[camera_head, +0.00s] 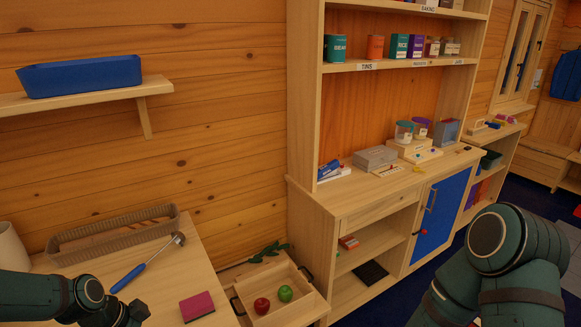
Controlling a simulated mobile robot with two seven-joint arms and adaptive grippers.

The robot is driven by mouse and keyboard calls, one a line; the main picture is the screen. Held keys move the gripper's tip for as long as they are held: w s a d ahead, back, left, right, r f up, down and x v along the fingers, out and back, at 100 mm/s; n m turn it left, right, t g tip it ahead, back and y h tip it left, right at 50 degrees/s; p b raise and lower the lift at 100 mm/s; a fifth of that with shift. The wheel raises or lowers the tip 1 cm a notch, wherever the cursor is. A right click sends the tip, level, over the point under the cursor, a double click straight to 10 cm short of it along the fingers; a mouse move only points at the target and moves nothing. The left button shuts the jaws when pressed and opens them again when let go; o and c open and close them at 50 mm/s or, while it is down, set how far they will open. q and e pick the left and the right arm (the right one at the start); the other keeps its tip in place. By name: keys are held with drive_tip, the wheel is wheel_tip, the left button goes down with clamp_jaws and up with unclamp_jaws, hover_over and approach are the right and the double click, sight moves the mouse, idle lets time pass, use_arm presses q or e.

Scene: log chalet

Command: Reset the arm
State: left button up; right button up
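My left arm comes in at the lower left, low over the left wooden table (190,262). The dark part at its end, my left gripper (128,313), is cut off by the bottom edge. Its fingers are not clear, and I see nothing held in it. My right arm fills the lower right, bent in front of the floor beside the cabinet. Its gripper is out of view.
Near my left arm are a blue-handled ladle (143,268), a maroon sponge-like block (197,306) and a woven tray (115,240). A wooden crate (300,313) holds a red and a green apple. A cabinet with a blue door (440,213) stands mid-right.

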use_arm(q)
drive_tip(key=s+d+f+n+b, duration=0.1)
drive_tip(key=s+d+f+n, duration=0.2)
drive_tip(key=d+f+n, duration=0.3)
drive_tip(key=s+d+f+n+b, duration=0.2)
drive_tip(key=d+f+n, duration=0.5)
drive_tip(key=d+f, duration=0.6)
drive_tip(key=shift+s+d+n+b, duration=0.3)
drive_tip(key=shift+s+d, duration=0.5)
drive_tip(key=shift+d, duration=0.3)
use_arm(e)
drive_tip(key=f, duration=0.4)
drive_tip(key=shift+s+a, duration=0.1)
drive_tip(key=shift+s, duration=0.2)
